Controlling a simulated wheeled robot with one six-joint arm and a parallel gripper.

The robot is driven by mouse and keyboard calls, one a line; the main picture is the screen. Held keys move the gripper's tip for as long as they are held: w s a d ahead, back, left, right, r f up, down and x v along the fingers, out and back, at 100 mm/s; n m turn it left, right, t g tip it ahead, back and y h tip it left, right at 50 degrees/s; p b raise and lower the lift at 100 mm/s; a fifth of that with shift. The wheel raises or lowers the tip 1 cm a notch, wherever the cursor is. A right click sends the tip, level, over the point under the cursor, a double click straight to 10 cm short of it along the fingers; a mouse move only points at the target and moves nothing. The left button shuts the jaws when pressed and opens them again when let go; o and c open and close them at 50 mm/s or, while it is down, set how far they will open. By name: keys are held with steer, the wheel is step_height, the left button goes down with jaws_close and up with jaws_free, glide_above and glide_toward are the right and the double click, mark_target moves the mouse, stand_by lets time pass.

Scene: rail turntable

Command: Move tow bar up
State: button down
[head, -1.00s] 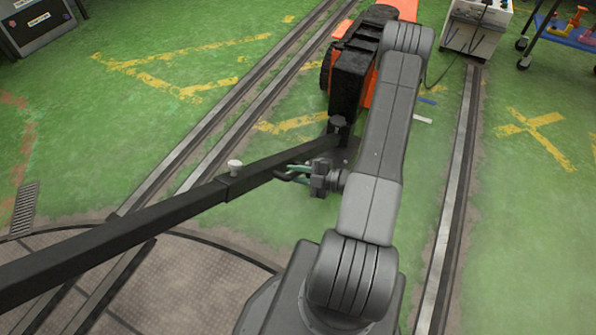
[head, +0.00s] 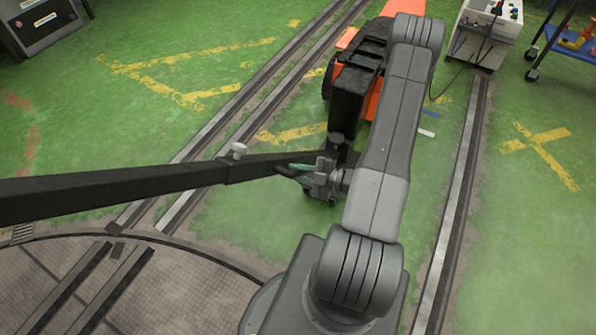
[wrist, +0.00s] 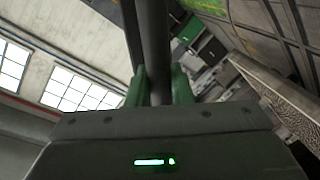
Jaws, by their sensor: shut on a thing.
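The tow bar (head: 120,184) is a long dark bar running from the left edge of the head view to the black hitch block at the orange vehicle (head: 354,95). In the wrist view the bar (wrist: 152,45) passes between the green fingers (wrist: 158,88). The exact contact and the bar's far end at the hitch are partly hidden by my gripper and arm.
The turntable (head: 190,290) with its rails lies at lower left. Floor rails (head: 465,180) run along the right. A white cabinet (head: 487,35) with a cable and a blue cart (head: 570,40) stand at the back right. Green floor between the rails is mostly clear.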

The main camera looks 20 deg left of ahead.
steer(key=c, duration=1.3)
jaws_free()
steer(key=shift+c, duration=0.2)
steer(key=shift+d, duration=0.1)
steer(key=d+r, duration=0.2)
steer(key=d, duration=1.1)
steer(key=shift+w+d, duration=0.25)
steer(key=shift+w, duration=0.2)
steer(key=shift+a, duration=0.1)
steer(key=a, duration=0.4)
steer(key=a+f, duration=0.1)
steer(key=a, duration=0.4)
steer(key=s+a+f, duration=0.1)
steer(key=a, duration=0.3)
steer(key=shift+a, duration=0.25)
steer(key=shift+d, duration=0.1)
